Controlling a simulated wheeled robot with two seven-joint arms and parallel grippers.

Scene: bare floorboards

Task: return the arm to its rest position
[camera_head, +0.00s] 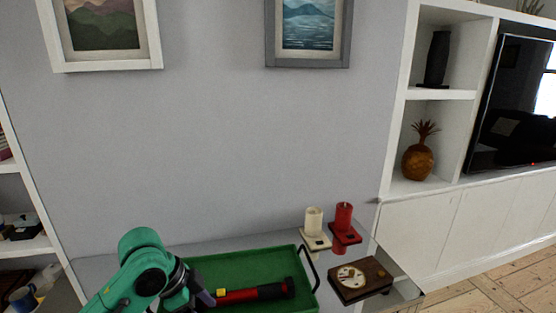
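My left arm, green with a dark wrist, comes in from the bottom left. My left gripper (206,299) is at the left part of a green tray (235,262), close to the left end of a red and black flashlight-like object (240,296). The fingers are small and partly hidden by the wrist, so I cannot tell whether they are open or touch the object. My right gripper is not in view.
The tray with a dark handle (309,268) stands on a grey table against the wall. Shelves (20,205) stand at the left.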

